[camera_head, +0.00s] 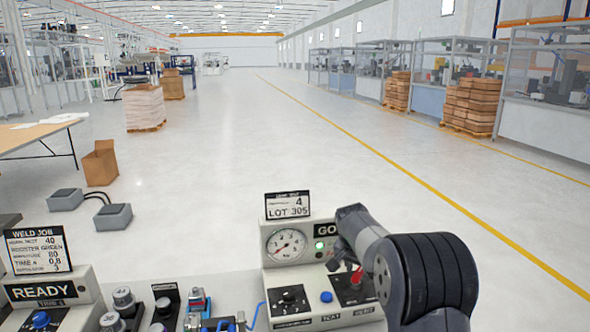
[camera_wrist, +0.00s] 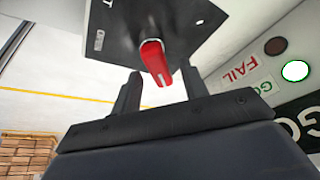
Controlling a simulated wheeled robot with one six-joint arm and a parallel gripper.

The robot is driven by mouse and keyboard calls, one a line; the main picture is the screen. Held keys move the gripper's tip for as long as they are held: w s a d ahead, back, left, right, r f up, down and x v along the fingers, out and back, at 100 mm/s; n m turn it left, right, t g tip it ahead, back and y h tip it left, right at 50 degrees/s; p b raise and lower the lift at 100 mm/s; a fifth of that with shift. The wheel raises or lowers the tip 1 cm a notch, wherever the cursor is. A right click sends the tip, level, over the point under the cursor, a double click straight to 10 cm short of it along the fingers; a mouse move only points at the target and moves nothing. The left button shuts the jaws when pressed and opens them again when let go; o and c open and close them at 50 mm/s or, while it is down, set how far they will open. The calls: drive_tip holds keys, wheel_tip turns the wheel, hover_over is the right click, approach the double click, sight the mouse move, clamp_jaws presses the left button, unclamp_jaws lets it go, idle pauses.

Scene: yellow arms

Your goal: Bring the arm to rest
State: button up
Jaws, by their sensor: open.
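My gripper (camera_wrist: 163,90) shows in the wrist view with its two dark fingers apart. A red lever knob (camera_wrist: 156,62) on a dark panel plate (camera_wrist: 190,22) stands just beyond the fingertips, between them in the picture. I cannot tell whether the fingers touch it. In the head view my dark grey arm (camera_head: 425,275) reaches over the right part of a control box (camera_head: 320,309). The red knob (camera_head: 357,275) shows there beside the arm. The gripper's fingers are hard to make out in the head view.
The control box has a round gauge (camera_head: 286,246), a lit green lamp (camera_head: 319,246) and a blue button (camera_head: 326,297). A "LOT 305" sign (camera_head: 288,205) stands behind it. A "READY" box (camera_head: 45,292) stands at left, with several small fixtures between. Open floor lies beyond.

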drive_tip(key=v, duration=1.1)
drive_tip(key=x, duration=1)
drive_tip(key=shift+w+d+f, duration=0.1)
drive_tip(key=shift+f, duration=0.25)
drive_tip(key=shift+w+f, duration=0.15)
drive_tip(key=shift+n+y, duration=0.3)
drive_tip(key=shift+n, duration=0.5)
drive_tip(key=shift+a+n+y, duration=0.25)
drive_tip(key=shift+n+y, duration=0.15)
drive_tip(key=shift+n, duration=0.7)
drive_tip(key=shift+t, duration=0.3)
